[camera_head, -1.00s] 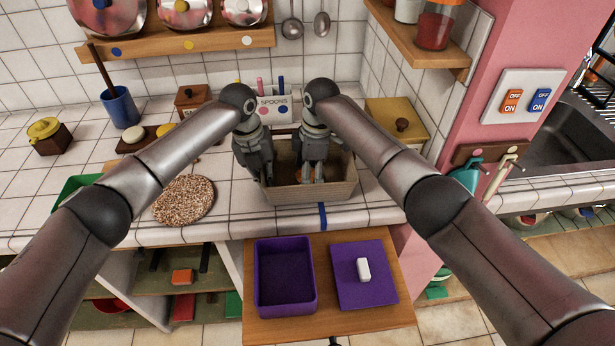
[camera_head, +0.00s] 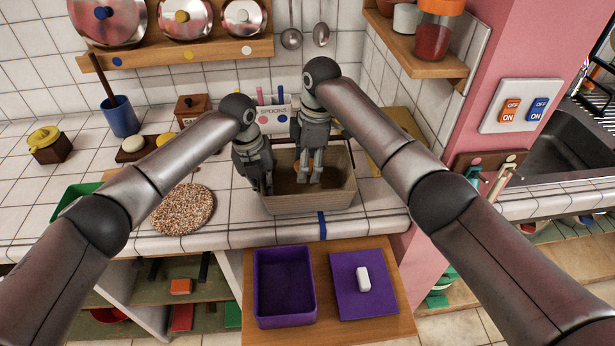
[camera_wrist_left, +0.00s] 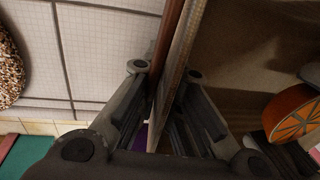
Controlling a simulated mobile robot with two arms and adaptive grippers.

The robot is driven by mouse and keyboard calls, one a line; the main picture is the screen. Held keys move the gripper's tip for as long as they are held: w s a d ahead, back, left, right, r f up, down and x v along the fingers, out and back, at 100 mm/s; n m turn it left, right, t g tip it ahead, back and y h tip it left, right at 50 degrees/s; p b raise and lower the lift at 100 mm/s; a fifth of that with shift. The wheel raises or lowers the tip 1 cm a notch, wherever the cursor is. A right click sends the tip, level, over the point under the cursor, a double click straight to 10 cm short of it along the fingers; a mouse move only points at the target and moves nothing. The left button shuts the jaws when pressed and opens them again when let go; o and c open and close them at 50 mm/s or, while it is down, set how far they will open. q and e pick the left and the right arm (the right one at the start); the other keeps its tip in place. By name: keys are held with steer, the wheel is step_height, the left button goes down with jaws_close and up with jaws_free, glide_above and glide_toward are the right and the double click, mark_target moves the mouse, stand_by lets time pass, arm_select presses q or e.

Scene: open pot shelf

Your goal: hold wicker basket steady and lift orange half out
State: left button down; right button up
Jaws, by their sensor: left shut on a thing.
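The wicker basket (camera_head: 312,201) stands upright on the tiled counter near its front edge. My left gripper (camera_head: 262,188) is shut on the basket's left wall; in the left wrist view the wall (camera_wrist_left: 178,50) runs between its fingers (camera_wrist_left: 166,70). My right gripper (camera_head: 309,181) points down over the inside of the basket, its fingers close together. In the left wrist view an orange half (camera_wrist_left: 293,112) shows its cut face at the right, beside dark finger parts. Whether the right fingers grip it cannot be told. In the head view it is mostly hidden.
A round speckled trivet (camera_head: 183,208) lies left of the basket. The spoons box (camera_head: 272,118) is behind it, and a yellow box (camera_head: 392,150) is at the right. Below the counter, a purple bin (camera_head: 285,287) and purple lid (camera_head: 364,285) rest on a wooden board.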

arm_select(q)
steer(key=shift+s+a+f, duration=0.1)
steer(key=shift+f, duration=0.05)
arm_select(e)
steer(key=shift+r, duration=1.85)
arm_select(q)
steer(key=c, duration=1.5)
jaws_free()
steer(key=shift+c, duration=0.2)
steer(key=shift+r, duration=0.2)
step_height(320, 180, up, 12)
steer(key=a, duration=0.1)
steer(key=shift+a+f, duration=0.2)
steer(key=shift+a, duration=0.1)
arm_select(e)
steer(key=shift+s+f, duration=0.1)
